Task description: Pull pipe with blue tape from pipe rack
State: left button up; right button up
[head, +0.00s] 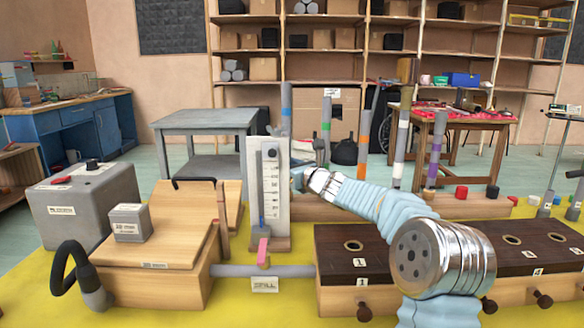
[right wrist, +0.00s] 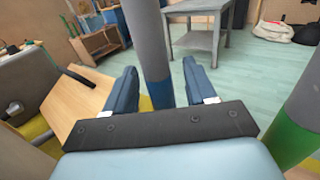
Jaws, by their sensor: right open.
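The grey pipe with blue tape (head: 286,96) stands upright at the left end of the row of pipes, its lower part hidden behind the white gauge board. The wooden pipe rack (head: 460,208) runs along the back of the yellow table. My right arm reaches across to it, and my right gripper (head: 298,176) is partly hidden by the gauge board. In the right wrist view, my open right gripper (right wrist: 159,68) has one finger on each side of the blue-taped pipe (right wrist: 148,35). Gaps show beside the pipe. My left gripper is out of view.
Pipes with green (head: 326,130), orange (head: 363,135), white (head: 401,135) and purple (head: 436,148) tape stand to the right. The gauge board (head: 270,190) is close in front of my right gripper. Wooden boxes and a grey box (head: 85,200) crowd the left.

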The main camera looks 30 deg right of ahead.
grip_shut()
dwell(0.3)
jog(key=shift+r, duration=0.15)
jog(key=shift+r+p, duration=0.8)
jog(key=shift+r, duration=0.6)
jog(key=shift+r, duration=0.1)
jog(key=shift+r, duration=1.35)
